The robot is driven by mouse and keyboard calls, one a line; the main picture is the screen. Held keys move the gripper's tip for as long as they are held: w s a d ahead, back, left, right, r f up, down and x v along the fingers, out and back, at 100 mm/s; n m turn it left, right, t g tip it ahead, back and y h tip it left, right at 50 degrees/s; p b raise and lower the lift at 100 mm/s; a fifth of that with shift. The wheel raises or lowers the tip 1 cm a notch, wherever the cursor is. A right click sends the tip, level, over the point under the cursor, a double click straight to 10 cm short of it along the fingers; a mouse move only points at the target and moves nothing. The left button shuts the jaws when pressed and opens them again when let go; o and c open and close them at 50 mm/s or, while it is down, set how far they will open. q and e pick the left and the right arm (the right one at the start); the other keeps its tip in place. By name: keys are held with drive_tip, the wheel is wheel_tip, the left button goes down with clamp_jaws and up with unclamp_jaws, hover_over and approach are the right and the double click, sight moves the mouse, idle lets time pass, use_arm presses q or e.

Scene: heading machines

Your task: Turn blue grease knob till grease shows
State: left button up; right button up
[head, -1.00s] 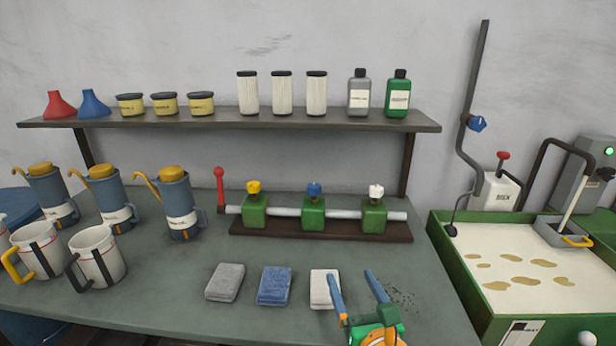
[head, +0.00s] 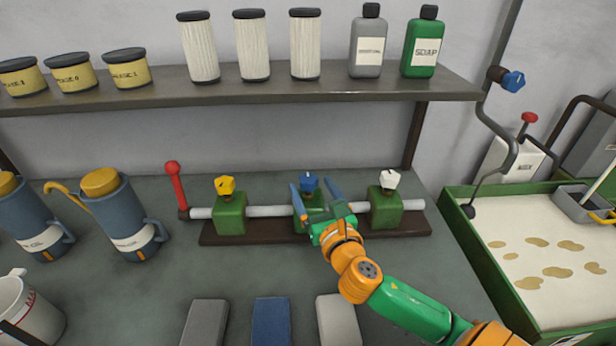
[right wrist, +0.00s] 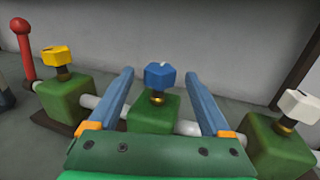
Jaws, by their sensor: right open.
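The blue knob (head: 309,183) sits on top of the middle green block (head: 299,222) of a grease manifold. It also shows in the right wrist view (right wrist: 160,77), above a brass collar. My right gripper (head: 316,188) is open, its two blue-grey fingers on either side of the blue knob with a gap on each side. The right wrist view (right wrist: 166,82) shows the same, with nothing between the fingers but the knob. I cannot tell whether the fingertips reach fully to the knob's depth. I see no grease at the middle block, which my gripper partly hides. My left gripper is out of view.
A yellow knob (head: 225,186) and a white knob (head: 390,180) flank it on the same grey pipe. A red lever (head: 174,178) stands at the pipe's left end. The shelf (head: 300,88) overhangs behind.

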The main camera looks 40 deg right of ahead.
sight(312, 189)
drive_tip(key=shift+x, duration=1.25)
drive_tip(key=shift+w+d+f, duration=0.1)
drive_tip(key=shift+w+f, duration=0.15)
drive_tip(key=shift+f, duration=0.05)
drive_tip(key=shift+s+r, duration=0.1)
drive_tip(key=shift+s, duration=0.1)
drive_tip(key=c, duration=0.5)
clamp_jaws()
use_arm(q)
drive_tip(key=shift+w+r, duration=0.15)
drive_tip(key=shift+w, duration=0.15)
use_arm(e)
drive_tip(key=shift+y, duration=0.3)
